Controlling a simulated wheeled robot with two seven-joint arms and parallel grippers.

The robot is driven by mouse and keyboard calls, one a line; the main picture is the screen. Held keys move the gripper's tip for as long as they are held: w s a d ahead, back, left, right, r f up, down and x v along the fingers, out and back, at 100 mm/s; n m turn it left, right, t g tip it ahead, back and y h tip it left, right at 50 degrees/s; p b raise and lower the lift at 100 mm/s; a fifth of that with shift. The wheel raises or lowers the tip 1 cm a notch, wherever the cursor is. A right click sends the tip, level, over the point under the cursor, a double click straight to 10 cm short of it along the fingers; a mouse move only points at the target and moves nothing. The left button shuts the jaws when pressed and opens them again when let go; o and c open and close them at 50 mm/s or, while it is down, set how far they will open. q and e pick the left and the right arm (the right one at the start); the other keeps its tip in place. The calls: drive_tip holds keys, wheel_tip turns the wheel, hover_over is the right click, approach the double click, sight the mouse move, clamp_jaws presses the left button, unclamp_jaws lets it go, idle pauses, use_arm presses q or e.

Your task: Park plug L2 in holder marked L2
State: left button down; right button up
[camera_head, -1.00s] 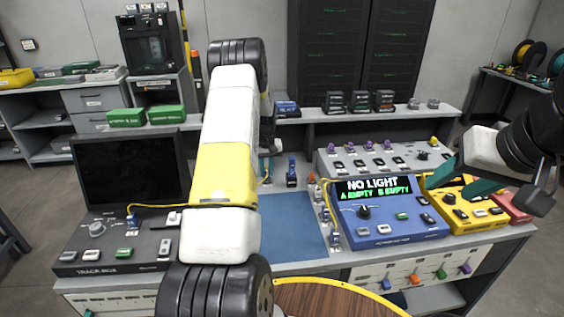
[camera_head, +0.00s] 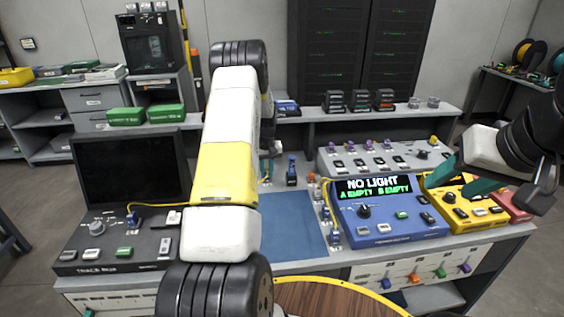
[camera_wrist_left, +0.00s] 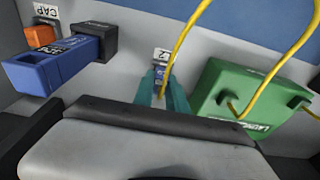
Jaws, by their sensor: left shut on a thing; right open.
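In the left wrist view my left gripper (camera_wrist_left: 163,88) has its teal fingers closed on a small blue plug (camera_wrist_left: 160,74), seen only in part between them. A white label ending in "2" (camera_wrist_left: 163,54) is just beyond the fingertips. I cannot tell whether the plug is seated in a holder there. A yellow cable (camera_wrist_left: 191,38) runs close by the gripper. In the head view my left arm hides most of that gripper and its plug. My right gripper (camera_head: 466,177) is open and empty at the right, above the yellow device.
In the left wrist view a blue block (camera_wrist_left: 52,66) in a dark socket stands left, by an orange piece labelled CAP (camera_wrist_left: 40,36). A green box (camera_wrist_left: 243,95) with yellow cable is close on the right. The head view shows a blue mat (camera_head: 294,225) and a NO LIGHT console (camera_head: 388,214).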

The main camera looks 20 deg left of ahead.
use_arm(q)
drive_tip(key=c, duration=1.3)
unclamp_jaws()
drive_tip(key=shift+o, duration=0.2)
drive_tip(key=shift+r, duration=0.1)
drive_tip(key=r, duration=0.7)
drive_tip(key=shift+s+d+r, duration=0.2)
drive_tip(key=shift+s+r, duration=0.1)
drive_tip(key=shift+s, duration=0.1)
